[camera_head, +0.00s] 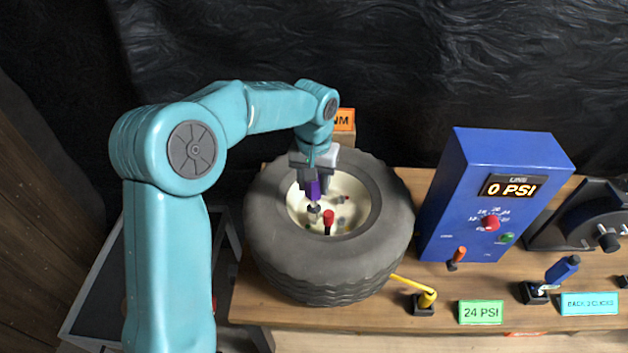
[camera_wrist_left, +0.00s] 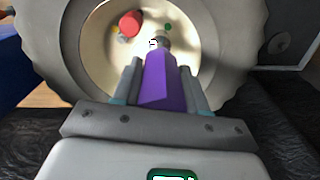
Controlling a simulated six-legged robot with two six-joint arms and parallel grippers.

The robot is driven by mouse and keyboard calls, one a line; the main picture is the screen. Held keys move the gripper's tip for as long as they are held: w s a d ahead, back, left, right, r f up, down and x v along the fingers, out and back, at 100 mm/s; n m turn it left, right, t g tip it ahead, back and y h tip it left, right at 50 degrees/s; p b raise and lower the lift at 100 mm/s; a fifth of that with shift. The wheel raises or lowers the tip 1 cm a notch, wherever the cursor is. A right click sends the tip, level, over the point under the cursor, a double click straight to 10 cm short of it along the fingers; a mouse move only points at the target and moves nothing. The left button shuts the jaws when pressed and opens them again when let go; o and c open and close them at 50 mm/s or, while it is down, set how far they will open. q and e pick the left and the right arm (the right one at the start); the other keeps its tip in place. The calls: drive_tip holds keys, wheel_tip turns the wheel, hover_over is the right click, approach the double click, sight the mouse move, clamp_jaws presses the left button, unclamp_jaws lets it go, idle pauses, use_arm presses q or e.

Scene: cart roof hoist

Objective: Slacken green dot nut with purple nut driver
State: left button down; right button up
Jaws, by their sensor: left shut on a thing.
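My left gripper (camera_head: 314,178) comes down over the wheel's hub and is shut on the purple nut driver (camera_head: 314,190). The driver also shows in the left wrist view (camera_wrist_left: 163,80), with its grey socket end pointing at the cream hub (camera_wrist_left: 95,50). A small green dot (camera_wrist_left: 168,27) shows on the hub just beyond the socket. Whether the socket touches a nut cannot be told. The nut by the green dot is not clear. The wheel's dark tyre (camera_head: 290,265) lies flat on the bench. My right gripper is not in view.
A red-capped part (camera_head: 328,217) stands up in the hub near the driver, also in the left wrist view (camera_wrist_left: 131,23). A blue gauge box (camera_head: 455,190) reading 0 PSI stands right of the tyre. A yellow lever (camera_head: 425,297) and a green 24 PSI label (camera_head: 481,312) are in front.

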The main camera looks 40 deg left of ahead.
use_arm(q)
drive_tip(key=shift+f, duration=0.15)
drive_tip(key=shift+f+b, duration=0.85)
drive_tip(key=shift+f, duration=0.15)
drive_tip(key=n, duration=1.3)
drive_tip(key=shift+a, duration=0.1)
drive_tip(key=n, duration=0.5)
drive_tip(key=shift+n, duration=0.4)
drive_tip(key=n, duration=0.6)
drive_tip(key=shift+s+n, duration=0.1)
drive_tip(key=shift+n, duration=0.2)
drive_tip(key=shift+r+p, duration=2.4)
drive_tip(key=shift+r, duration=1)
